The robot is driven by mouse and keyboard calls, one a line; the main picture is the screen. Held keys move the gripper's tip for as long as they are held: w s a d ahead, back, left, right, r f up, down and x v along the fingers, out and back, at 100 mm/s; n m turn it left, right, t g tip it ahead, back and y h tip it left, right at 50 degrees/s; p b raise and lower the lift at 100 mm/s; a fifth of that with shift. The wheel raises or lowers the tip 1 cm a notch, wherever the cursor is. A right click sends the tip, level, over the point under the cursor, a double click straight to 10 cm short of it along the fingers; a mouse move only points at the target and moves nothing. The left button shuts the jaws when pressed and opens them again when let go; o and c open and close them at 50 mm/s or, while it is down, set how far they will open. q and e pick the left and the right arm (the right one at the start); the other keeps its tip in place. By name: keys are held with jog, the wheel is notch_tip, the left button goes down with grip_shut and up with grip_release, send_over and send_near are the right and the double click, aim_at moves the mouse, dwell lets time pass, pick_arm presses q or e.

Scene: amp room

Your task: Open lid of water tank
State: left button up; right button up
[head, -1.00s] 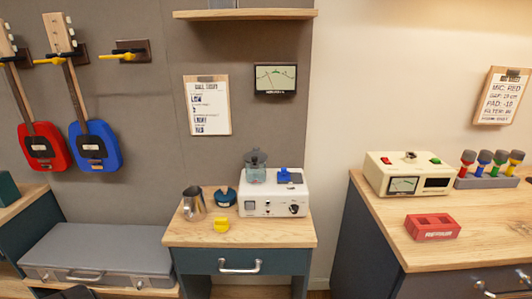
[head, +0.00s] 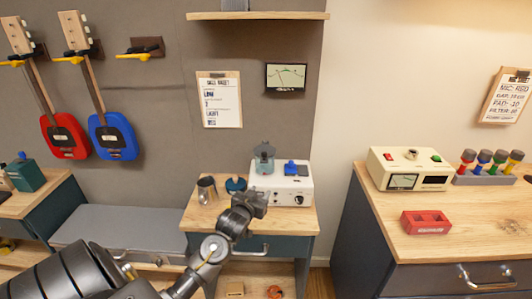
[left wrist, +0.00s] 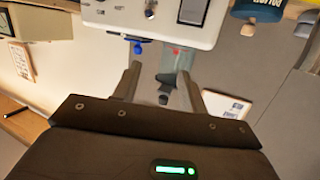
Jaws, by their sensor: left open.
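The water tank (head: 263,164) is a translucent bluish container at the left of a white machine (head: 296,190). Its dark grey lid (head: 264,149) with a knob on top appears closed. My right gripper is not in view.
A metal pitcher (head: 207,189) and a dark teal round container (head: 235,185) stand left of the machine on the wooden cabinet top. A blue part (head: 291,167) sits on the machine. A wall shelf (head: 257,16) is above. The right counter holds a cream meter box (head: 410,168) and red block (head: 426,222).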

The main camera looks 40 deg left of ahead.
pick_arm(q)
jog(key=n+t+y, duration=0.1)
jog(key=t, duration=0.1)
send_near(265, 152)
jog(key=p+x, duration=0.2)
jog(key=x, duration=0.8)
jog(key=shift+a+f+p, duration=0.15)
jog(key=shift+p, duration=0.25)
jog(key=shift+w+a+f, duration=0.1)
jog(key=shift+w+a, duration=0.15)
jog(key=shift+w, duration=0.45)
grip_shut()
